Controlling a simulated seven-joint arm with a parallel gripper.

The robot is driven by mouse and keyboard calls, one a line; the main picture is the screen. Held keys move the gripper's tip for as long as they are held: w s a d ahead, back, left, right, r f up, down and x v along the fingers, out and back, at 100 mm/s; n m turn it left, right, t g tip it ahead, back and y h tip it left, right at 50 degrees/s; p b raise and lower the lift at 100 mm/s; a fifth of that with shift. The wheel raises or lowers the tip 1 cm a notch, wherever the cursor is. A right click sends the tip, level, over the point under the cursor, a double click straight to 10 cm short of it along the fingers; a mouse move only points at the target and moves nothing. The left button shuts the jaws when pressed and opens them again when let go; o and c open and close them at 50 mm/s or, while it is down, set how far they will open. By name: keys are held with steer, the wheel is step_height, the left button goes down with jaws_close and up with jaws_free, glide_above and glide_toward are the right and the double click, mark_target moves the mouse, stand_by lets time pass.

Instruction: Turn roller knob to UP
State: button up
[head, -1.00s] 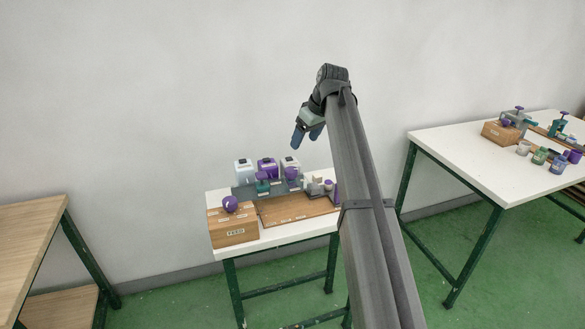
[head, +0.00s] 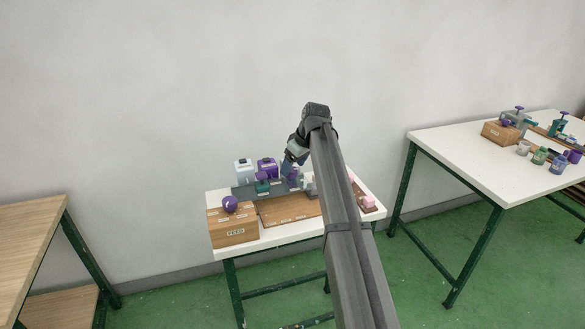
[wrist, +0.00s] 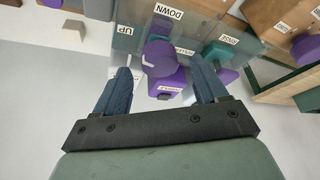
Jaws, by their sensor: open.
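The purple roller knob (wrist: 158,57) sits on a grey panel (wrist: 215,20) in the wrist view, with a white mark on its left part. The DOWN label (wrist: 168,11) is above it in the picture and the UP label (wrist: 125,29) is to its upper left. My gripper (wrist: 160,69) is open, with one blue finger on each side of the knob's line. No contact with the knob is visible. In the head view my gripper (head: 288,165) is low at the panel, and my arm hides part of the bench's right side.
A teal knob (wrist: 218,53) is right of the purple one. A wooden feed box (head: 234,232) with a purple knob on top stands at the bench's front left. A brown board (head: 288,208) lies in front of the panel. Another white table (head: 470,145) stands right.

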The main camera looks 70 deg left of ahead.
steer(key=shift+x, duration=1)
steer(key=shift+c, duration=0.2)
steer(key=c, duration=1)
steer(key=shift+w+a+n+g+h, duration=0.1)
steer(key=shift+n+g+h, duration=0.35)
steer(key=shift+n, duration=1.05)
steer(key=o, duration=1)
steer(key=shift+o, duration=0.2)
steer(key=shift+r, duration=0.15)
steer(key=v, duration=1.3)
steer(key=shift+d+r, duration=0.2)
steer(key=shift+d, duration=0.05)
